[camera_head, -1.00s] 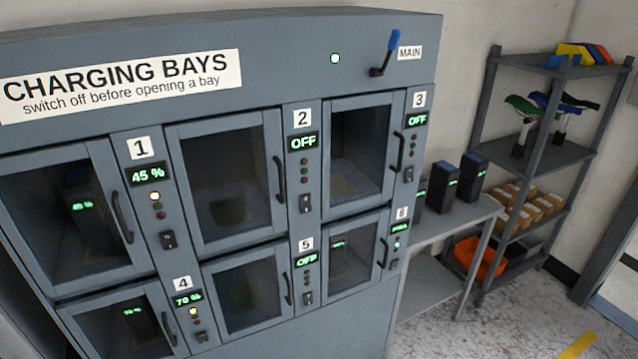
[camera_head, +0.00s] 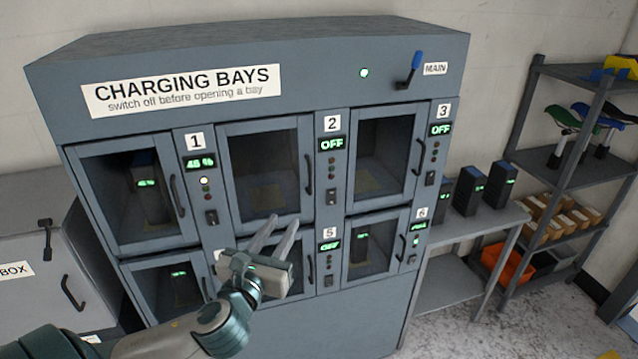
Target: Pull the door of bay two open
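The door of bay two (camera_head: 265,165) is a grey-framed glass door in the top row of the charging cabinet, and it looks shut. Its dark vertical handle (camera_head: 309,174) is on the right edge. The panel beside it has a "2" label and a display reading OFF (camera_head: 332,144), with a small switch (camera_head: 332,195) below. The bay looks empty behind the glass. My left gripper (camera_head: 284,219) is open and empty, its two fingers pointing up in front of the door's lower edge, below and left of the handle. My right gripper is out of view.
The main lever (camera_head: 413,70) with a blue grip is at the cabinet's top right. Bays one and three flank bay two; my gripper partly hides the lower row. A grey box (camera_head: 40,275) stands left. A table with batteries (camera_head: 468,190) and a shelf stand right.

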